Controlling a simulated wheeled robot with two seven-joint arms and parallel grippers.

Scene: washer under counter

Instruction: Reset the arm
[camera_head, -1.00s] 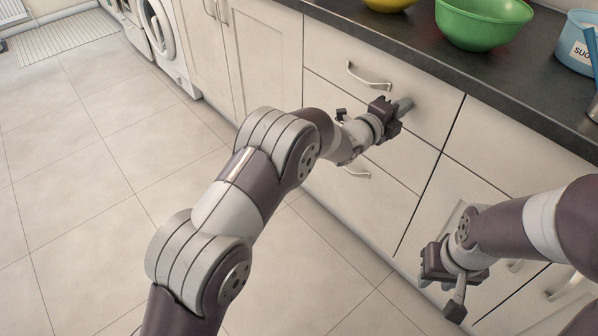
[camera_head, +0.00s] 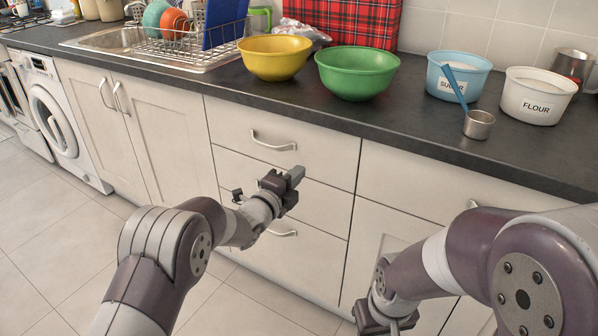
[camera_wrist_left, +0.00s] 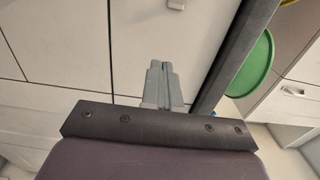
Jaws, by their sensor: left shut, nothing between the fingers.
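My left gripper (camera_head: 293,176) is in front of the drawers, below the counter edge. Its grey fingers are together and empty; they also show closed in the left wrist view (camera_wrist_left: 164,84). It is near the top drawer's handle (camera_head: 273,141), below and to the right of it in the head view, and not gripping it. My right gripper (camera_head: 388,318) is low at the bottom edge of the head view, in front of the cabinet front. Its fingers are mostly cut off or hidden, so its state does not show.
The dark counter (camera_head: 330,125) holds a yellow bowl (camera_head: 274,57), a green bowl (camera_head: 357,73), a sugar tub (camera_head: 458,76), a flour tub (camera_head: 538,96) and a metal measuring cup (camera_head: 479,125). A washer (camera_head: 58,120) stands at left. The floor (camera_head: 60,235) at lower left is clear.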

